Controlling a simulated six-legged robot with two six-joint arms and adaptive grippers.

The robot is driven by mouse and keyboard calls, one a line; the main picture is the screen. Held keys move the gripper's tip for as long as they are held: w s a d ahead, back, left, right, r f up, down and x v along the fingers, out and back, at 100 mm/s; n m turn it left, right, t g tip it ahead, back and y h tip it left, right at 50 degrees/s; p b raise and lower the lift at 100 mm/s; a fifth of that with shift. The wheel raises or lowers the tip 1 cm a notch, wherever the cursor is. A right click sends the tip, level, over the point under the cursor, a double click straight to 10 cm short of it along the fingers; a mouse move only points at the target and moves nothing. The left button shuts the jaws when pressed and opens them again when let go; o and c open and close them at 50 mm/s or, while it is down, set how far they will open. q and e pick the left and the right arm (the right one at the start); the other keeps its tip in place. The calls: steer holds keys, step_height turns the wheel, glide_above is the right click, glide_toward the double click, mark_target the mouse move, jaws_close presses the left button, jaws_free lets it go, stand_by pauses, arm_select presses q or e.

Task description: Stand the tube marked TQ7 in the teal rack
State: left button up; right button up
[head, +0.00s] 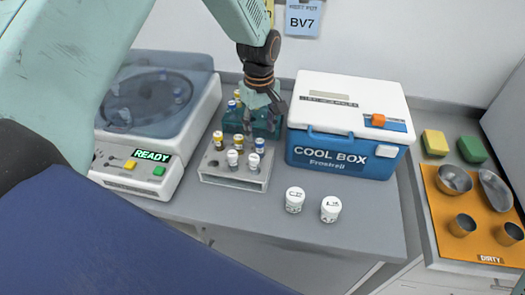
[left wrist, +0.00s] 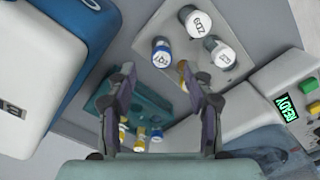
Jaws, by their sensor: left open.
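The teal rack (head: 268,127) stands behind the grey rack, with a few tubes at its left end. In the left wrist view the teal rack (left wrist: 150,107) shows bare holes and several yellow- or blue-banded tubes. A blue-banded tube with a white top (left wrist: 161,56), whose mark looks like TQ7, stands upright in the grey rack; it also shows in the head view (head: 259,146). My left gripper (head: 262,108) is over the teal rack, pointing down, its fingers open and empty. Its fingers (left wrist: 156,72) also show in the left wrist view. My right gripper is out of view.
The grey rack (head: 226,181) also holds other tubes, one marked ZD9 (left wrist: 195,22). The cool box (head: 330,160) stands close on the right, the centrifuge (head: 145,180) on the left. Two white-lidded jars (head: 295,200) stand in front.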

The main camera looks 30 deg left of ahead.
mark_target(260, 142)
arm_select(q)
steer(key=shift+s+a+f, duration=0.1)
steer(key=shift+f, duration=0.45)
steer(key=shift+s+d+f, duration=0.2)
steer(key=shift+s+f, duration=0.15)
steer(key=shift+f, duration=0.25)
steer(key=f, duration=0.3)
steer(key=f+p, duration=0.1)
steer(key=shift+w+f, duration=0.15)
steer(key=shift+w, duration=0.1)
steer(key=shift+w+a+f, duration=0.15)
steer(key=shift+w+f, duration=0.05)
steer(key=shift+f, duration=0.15)
steer(key=shift+s+r, duration=0.2)
steer(key=shift+s, duration=0.05)
steer(key=shift+c, duration=0.2)
steer(key=shift+s+d+r, duration=0.1)
steer(key=shift+s+d, duration=0.05)
steer(key=shift+d, duration=0.1)
steer(key=shift+c, duration=1.5)
steer(key=shift+w+a+f, duration=0.2)
steer(key=shift+w+f, duration=0.05)
steer(key=shift+w, duration=0.1)
steer(key=c, duration=0.5)
steer(key=shift+s, duration=0.1)
jaws_close()
steer(key=shift+s+d+r, duration=0.15)
